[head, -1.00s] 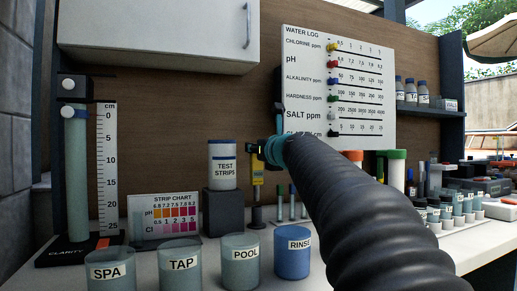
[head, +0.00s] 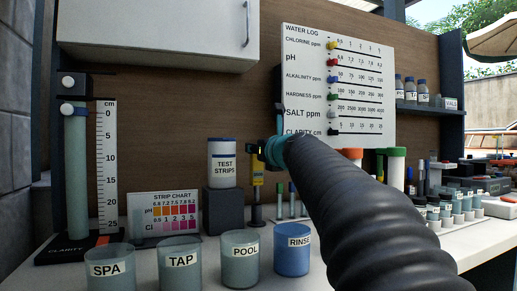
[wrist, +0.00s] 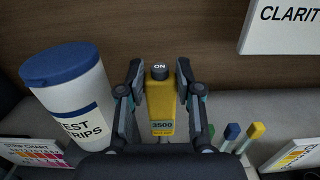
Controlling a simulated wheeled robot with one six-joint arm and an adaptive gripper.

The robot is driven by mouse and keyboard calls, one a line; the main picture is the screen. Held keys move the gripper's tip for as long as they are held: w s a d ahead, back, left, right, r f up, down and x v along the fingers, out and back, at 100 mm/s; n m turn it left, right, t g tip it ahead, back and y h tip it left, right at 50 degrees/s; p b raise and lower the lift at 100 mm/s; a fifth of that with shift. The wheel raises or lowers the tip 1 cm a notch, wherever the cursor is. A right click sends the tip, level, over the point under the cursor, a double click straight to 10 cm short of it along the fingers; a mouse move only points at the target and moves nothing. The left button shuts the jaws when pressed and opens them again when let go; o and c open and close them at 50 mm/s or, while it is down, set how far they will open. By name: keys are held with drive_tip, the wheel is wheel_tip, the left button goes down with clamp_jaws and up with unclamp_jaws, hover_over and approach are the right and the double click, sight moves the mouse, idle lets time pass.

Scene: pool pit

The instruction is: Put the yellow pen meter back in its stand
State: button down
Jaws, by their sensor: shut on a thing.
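The yellow pen meter (wrist: 161,107) stands upright between the two fingers of my gripper (wrist: 160,84). Its dark cap reads ON and its small display reads 3500. The fingers are shut on its sides. In the head view the meter (head: 257,172) shows just left of my gripper (head: 268,153), in front of the brown back panel. A small dark stand (head: 256,217) is on the counter below it. I cannot tell whether the meter's lower end is inside the stand or above it. In the wrist view the meter's lower end is hidden.
The test strips bottle (head: 222,163) on its dark block is close on the left; it also shows in the wrist view (wrist: 70,95). Thin coloured-top sticks (wrist: 240,135) stand close on the right. Labelled cups (head: 239,258) line the front. The water log board (head: 345,85) is above.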

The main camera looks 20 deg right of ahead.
drive_tip(key=shift+f+b, duration=0.65)
drive_tip(key=shift+f, duration=0.2)
drive_tip(key=shift+f+b, duration=1.05)
drive_tip(key=shift+f, duration=0.2)
drive_tip(key=shift+f+b, duration=0.5)
drive_tip(key=shift+f, duration=0.05)
idle(0.7)
drive_tip(key=c, duration=0.7)
unclamp_jaws()
wheel_tip(320, 180, up, 7)
drive_tip(key=p, duration=0.7)
hover_over(258, 167)
drive_tip(key=shift+s, duration=0.15)
